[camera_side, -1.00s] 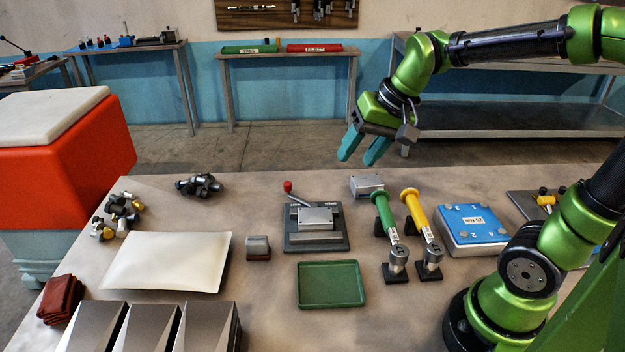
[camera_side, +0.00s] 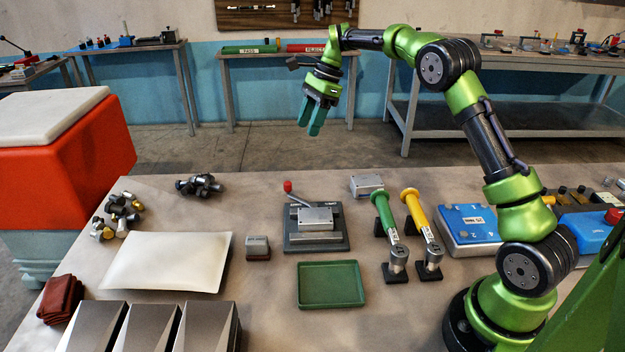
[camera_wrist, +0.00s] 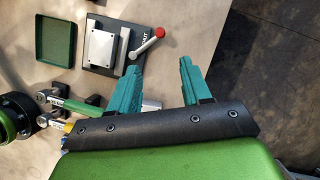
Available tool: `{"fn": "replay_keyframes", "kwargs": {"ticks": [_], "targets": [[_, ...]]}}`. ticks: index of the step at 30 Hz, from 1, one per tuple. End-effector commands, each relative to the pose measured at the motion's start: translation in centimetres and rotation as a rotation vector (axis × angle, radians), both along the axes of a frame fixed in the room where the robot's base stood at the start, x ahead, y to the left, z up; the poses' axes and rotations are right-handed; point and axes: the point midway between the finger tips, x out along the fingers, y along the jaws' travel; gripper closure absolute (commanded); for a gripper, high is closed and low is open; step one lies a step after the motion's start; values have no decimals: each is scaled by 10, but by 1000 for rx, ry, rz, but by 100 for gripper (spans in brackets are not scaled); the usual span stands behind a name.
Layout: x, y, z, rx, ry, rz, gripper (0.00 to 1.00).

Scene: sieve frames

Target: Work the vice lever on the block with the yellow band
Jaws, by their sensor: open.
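The vice (camera_side: 335,242) stands on the bench with a silver block (camera_side: 316,216) at its middle. Its lever (camera_side: 299,199) ends in a red knob (camera_side: 288,186) and leans to the back left. I see no yellow band on the block. In the wrist view the vice (camera_wrist: 93,62), the block (camera_wrist: 104,46) and the red knob (camera_wrist: 160,32) lie beyond the fingertips. My gripper (camera_side: 311,120) is open and empty, its teal fingers pointing down, high above and behind the vice. It also shows in the wrist view (camera_wrist: 159,75).
A green tray (camera_side: 331,285) lies in front of the vice. A green-handled tool (camera_side: 385,214) and a yellow-handled tool (camera_side: 416,212) stand to its right. A small metal box (camera_side: 367,184) is behind right, a small red-based block (camera_side: 258,254) left.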

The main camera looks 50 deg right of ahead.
Motion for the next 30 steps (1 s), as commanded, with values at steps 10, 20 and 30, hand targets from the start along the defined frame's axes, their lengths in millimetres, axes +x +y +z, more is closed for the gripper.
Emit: {"fn": "replay_keyframes", "kwargs": {"ticks": [10,20,30], "targets": [[8,25,-63,0,3,7,52],[17,50,-125,0,0,7,52],[21,59,-150,-2,-2,6,52]]}}
